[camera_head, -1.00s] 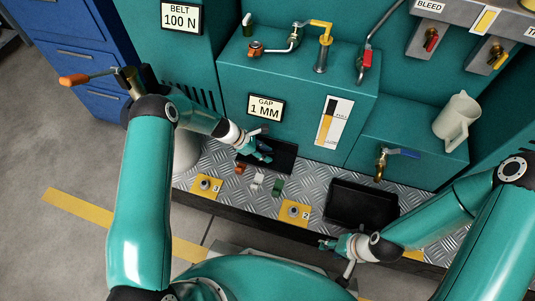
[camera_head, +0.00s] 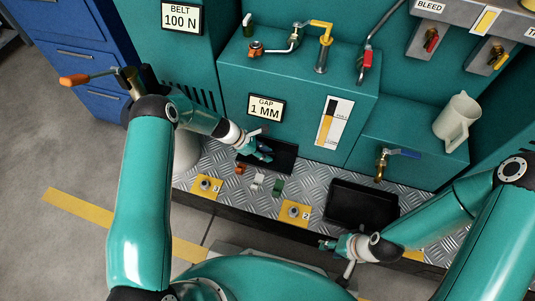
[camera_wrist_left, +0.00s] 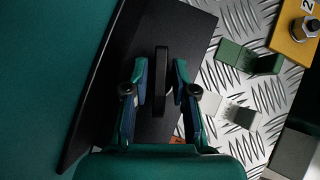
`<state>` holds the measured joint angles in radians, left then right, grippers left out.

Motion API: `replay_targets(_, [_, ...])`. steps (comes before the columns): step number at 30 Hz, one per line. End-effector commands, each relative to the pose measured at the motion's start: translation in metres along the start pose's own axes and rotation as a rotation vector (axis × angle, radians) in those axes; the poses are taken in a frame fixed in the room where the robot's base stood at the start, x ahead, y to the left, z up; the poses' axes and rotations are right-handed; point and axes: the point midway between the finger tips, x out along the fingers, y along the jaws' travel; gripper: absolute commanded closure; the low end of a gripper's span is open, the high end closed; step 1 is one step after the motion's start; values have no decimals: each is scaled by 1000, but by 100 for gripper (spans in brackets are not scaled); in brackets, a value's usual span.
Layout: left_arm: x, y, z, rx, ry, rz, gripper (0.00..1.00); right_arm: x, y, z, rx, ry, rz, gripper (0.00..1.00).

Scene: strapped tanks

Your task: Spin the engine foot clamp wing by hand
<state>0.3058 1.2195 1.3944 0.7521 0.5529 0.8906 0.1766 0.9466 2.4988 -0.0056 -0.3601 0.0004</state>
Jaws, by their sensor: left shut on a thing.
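My left gripper (camera_head: 266,156) reaches down to a black plate (camera_head: 284,163) below the "GAP 1 MM" sign. In the left wrist view its two fingers stand on either side of a narrow black upright bar (camera_wrist_left: 161,70), which looks like the clamp wing. In the head view the wing is hidden by the fingers. My right gripper (camera_head: 327,244) hangs near the front edge of the deck, away from the clamp; its fingers are too small to read.
Orange (camera_head: 240,169), white (camera_head: 257,181) and green (camera_head: 278,187) blocks lie on the tread plate close to the clamp. Yellow plates marked 1 (camera_head: 207,187) and 2 (camera_head: 295,213) carry bolts. A black tray (camera_head: 345,222) lies to the right. A jug (camera_head: 457,118) stands on the right tank.

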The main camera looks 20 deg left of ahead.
Motion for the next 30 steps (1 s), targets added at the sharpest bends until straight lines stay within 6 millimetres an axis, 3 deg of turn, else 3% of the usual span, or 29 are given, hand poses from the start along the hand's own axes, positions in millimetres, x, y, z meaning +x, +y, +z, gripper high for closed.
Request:
replay_targets(12, [0,-1,0,-63,0,50,100,-1,0,0,0,0,0,60])
replay_targets(21, [2,0,-1,-165,-2,139,100,19,7,0,0,0,0,60])
replay_targets(30, [0,0,0,-187,1,158,100,22,8,0,0,0,0,60])
